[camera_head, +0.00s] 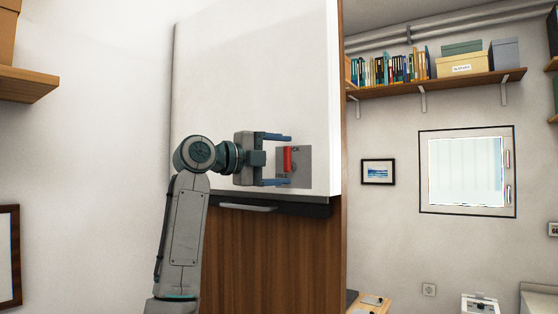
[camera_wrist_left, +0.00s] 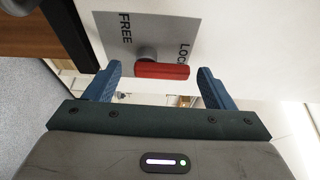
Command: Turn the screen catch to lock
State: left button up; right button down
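The screen catch is a red lever (camera_head: 288,160) on a grey plate (camera_head: 306,167) fixed to the white panel (camera_head: 260,70). The plate reads "FREE" at its lower end, and a partly covered word ending in "CK" is at its upper end. In the left wrist view the red lever (camera_wrist_left: 166,71) extends from a round grey hub, with "FREE" and a cut-off "LOC" on the plate (camera_wrist_left: 187,35). My left gripper (camera_head: 283,160) is open, its blue fingers above and below the lever. In the left wrist view gaps show between lever and both fingers (camera_wrist_left: 158,85). My right gripper is not in view.
A dark ledge with a grey handle (camera_head: 248,207) runs under the white panel, above a wooden front (camera_head: 270,260). A shelf (camera_head: 440,88) with books and boxes hangs at the right. A wooden shelf (camera_head: 25,85) juts in at the far left.

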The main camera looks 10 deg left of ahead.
pick_arm(q)
jog(key=shift+s, duration=0.1)
jog(key=shift+s+a+b, duration=0.15)
jog(key=shift+a+b, duration=0.15)
jog(key=b+v, duration=0.4)
jog(key=v, duration=0.6)
jog(key=shift+r, duration=0.15)
